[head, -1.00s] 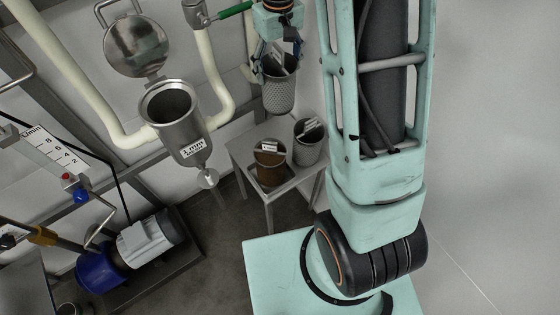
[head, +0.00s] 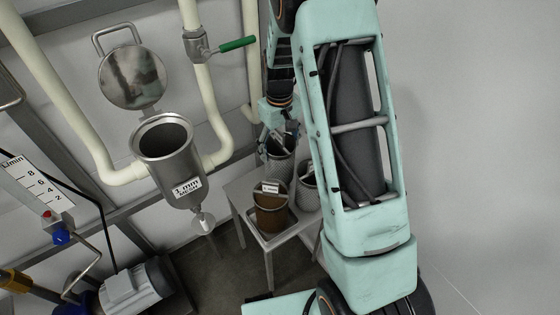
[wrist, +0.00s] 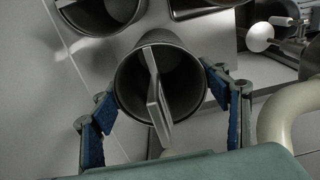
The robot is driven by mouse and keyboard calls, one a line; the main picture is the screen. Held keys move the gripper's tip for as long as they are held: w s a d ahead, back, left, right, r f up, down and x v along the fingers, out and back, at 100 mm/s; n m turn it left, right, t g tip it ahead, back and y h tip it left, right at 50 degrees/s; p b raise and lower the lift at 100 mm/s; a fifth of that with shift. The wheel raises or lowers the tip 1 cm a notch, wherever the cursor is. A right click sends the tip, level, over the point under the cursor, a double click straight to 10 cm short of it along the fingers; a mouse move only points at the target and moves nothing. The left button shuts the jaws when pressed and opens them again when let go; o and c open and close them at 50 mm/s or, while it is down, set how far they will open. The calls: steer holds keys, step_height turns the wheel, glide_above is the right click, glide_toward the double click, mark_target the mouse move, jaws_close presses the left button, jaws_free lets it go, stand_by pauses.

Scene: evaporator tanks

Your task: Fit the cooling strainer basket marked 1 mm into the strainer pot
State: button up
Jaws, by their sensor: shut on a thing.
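My gripper (head: 277,140) is shut on a grey perforated basket (head: 281,168), with its fingers on opposite sides of the rim. In the wrist view the basket (wrist: 128,92) opens toward the camera between the blue finger pads, and a flat plate stands across its mouth. Its marking cannot be read. The steel strainer pot (head: 170,160) stands open to the left of the basket, with a "1 mm" label on its front. Its round lid (head: 132,78) is raised behind it. The held basket is apart from the pot.
A small grey table (head: 245,215) below my gripper bears a brown basket (head: 270,218) with a white label and a second grey basket (head: 309,192). Pale pipes (head: 45,75) and a green-handled valve (head: 237,44) are near the pot. A pump (head: 130,285) stands at lower left.

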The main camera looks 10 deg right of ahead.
steer(key=shift+f, duration=1.9)
steer(key=shift+f+b, duration=0.2)
steer(key=shift+b, duration=0.2)
steer(key=o, duration=1.9)
